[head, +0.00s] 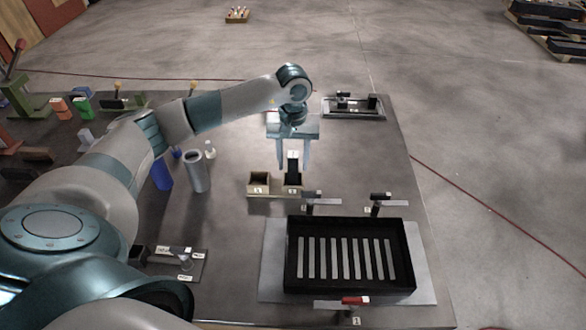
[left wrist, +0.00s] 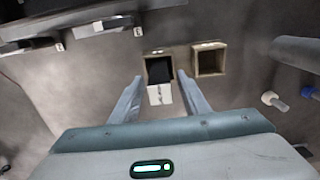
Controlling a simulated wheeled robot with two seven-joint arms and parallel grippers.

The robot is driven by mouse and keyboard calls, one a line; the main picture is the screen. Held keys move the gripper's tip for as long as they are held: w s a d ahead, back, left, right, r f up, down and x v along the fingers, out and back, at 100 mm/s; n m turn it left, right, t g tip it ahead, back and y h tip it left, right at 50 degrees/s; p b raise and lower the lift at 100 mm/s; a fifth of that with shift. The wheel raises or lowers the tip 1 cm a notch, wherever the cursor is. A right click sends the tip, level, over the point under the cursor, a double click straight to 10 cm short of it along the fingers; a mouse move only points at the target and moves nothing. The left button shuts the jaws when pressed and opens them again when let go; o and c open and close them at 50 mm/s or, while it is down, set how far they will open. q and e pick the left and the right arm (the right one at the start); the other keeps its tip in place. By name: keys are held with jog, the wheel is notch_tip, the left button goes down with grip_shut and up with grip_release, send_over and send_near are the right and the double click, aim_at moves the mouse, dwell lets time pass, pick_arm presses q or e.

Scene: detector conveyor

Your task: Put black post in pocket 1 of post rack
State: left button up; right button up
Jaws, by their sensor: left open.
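The post rack (head: 273,195) is a low tan holder with two square pockets side by side on the table. The black post (head: 292,172) stands upright in the right-hand pocket, with a white patch near its top. The left-hand pocket (head: 258,179) looks empty. In the left wrist view the post (left wrist: 160,74) rises from one pocket and the other pocket (left wrist: 209,61) is empty. My left gripper (head: 294,164) points down over the post, open, its fingers on either side and apart from it. The pocket labels are too small to read surely. My right gripper is out of view.
A black tray with pale slats (head: 348,285) fills the near right, with small clamp-like fixtures around it. A fixture tray (head: 350,107) lies behind.

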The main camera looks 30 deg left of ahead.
pick_arm(q)
notch_tip(320, 180, up, 8)
jog(key=b, duration=0.3)
jog(key=shift+r, duration=0.55)
